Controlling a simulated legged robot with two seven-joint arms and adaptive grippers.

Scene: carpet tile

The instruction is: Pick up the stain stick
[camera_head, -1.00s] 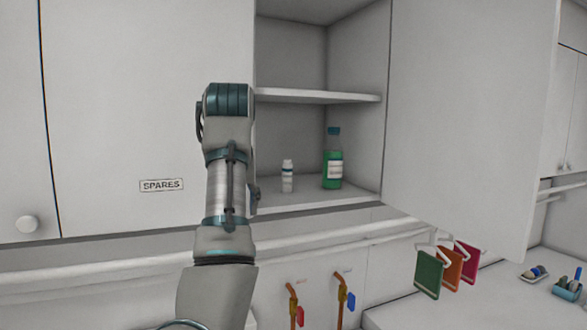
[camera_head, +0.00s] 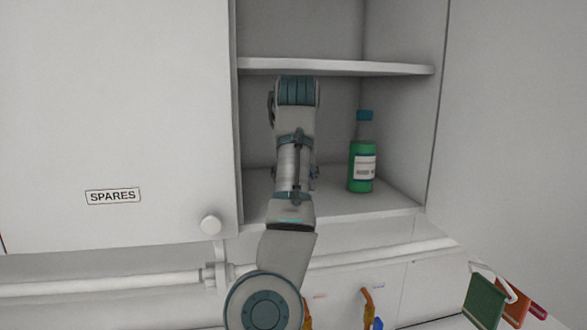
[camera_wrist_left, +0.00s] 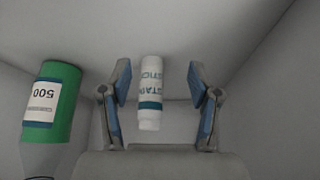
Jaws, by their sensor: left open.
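The stain stick (camera_wrist_left: 150,92) is a small white tube with a teal band and lettering. In the left wrist view it stands between the two fingers of my left gripper (camera_wrist_left: 160,95), with a gap on each side. The fingers are open and have blue pads. In the head view my left arm reaches into the open cupboard, and its forearm and wrist hide the stain stick and the fingers. My right gripper is in neither current view.
A green bottle (camera_head: 362,165) with a blue cap stands close to the right of my arm on the cupboard floor; it also shows in the wrist view (camera_wrist_left: 52,105). A shelf (camera_head: 335,67) is just above my wrist. The SPARES door (camera_head: 110,130) is at left.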

